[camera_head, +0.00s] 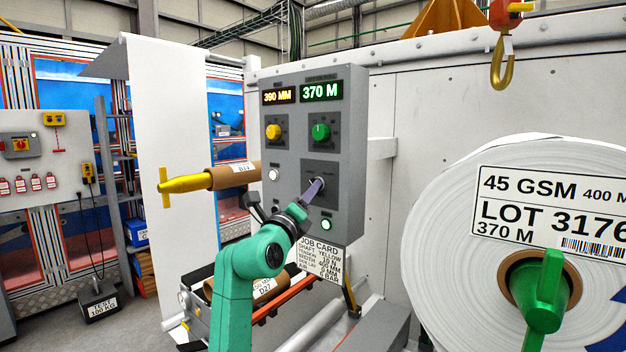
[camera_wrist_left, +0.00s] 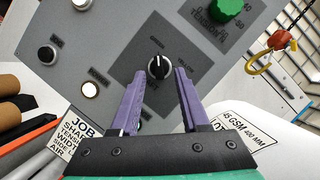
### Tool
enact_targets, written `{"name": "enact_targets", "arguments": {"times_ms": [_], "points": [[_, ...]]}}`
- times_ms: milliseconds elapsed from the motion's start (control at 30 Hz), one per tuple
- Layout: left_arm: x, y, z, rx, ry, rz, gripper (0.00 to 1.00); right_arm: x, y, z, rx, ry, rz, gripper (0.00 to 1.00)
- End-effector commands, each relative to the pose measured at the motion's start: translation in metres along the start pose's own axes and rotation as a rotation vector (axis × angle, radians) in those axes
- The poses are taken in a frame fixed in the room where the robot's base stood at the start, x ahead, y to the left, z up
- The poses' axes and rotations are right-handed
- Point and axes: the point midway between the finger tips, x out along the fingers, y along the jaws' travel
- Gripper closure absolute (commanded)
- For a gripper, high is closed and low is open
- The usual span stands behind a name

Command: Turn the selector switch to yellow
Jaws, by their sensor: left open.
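The selector switch is a black knob with a white pointer line (camera_wrist_left: 158,67) on a dark square plate (camera_wrist_left: 165,45) of the grey control panel (camera_head: 344,150). In the wrist view its pointer line points toward the top of the picture. My left gripper (camera_head: 316,186) has purple fingers and is open, with one fingertip on each side of the knob; I cannot tell whether they touch it. In the head view the fingers cover most of the knob. My right gripper is not in view.
The panel also carries a yellow knob (camera_head: 273,132), a green knob (camera_head: 320,131), a white button (camera_head: 273,174) and a lit green button (camera_head: 326,224). A job card (camera_head: 320,262) hangs below. A large paper roll (camera_head: 450,220) stands right; a yellow shaft (camera_head: 187,184) projects left.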

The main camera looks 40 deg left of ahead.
Motion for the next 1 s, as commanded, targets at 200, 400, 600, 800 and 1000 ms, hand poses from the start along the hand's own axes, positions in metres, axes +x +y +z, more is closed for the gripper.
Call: {"name": "enact_targets", "arguments": {"times_ms": [200, 400, 600, 800, 1000], "points": [[0.021, 0.000, 0.000, 0.000, 0.000, 0.000, 0.54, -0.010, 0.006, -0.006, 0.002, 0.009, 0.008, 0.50], [0.021, 0.000, -0.001, 0.000, 0.000, -0.001, 0.54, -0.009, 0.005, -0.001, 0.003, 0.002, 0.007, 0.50], [0.021, 0.000, -0.001, 0.000, 0.000, 0.000, 1.00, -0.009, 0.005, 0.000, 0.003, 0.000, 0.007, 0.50], [0.020, 0.001, -0.001, 0.005, 0.000, -0.002, 1.00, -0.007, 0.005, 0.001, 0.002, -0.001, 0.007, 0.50], [0.020, 0.003, -0.002, 0.048, 0.001, -0.019, 1.00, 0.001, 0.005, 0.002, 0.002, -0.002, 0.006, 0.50]]}}
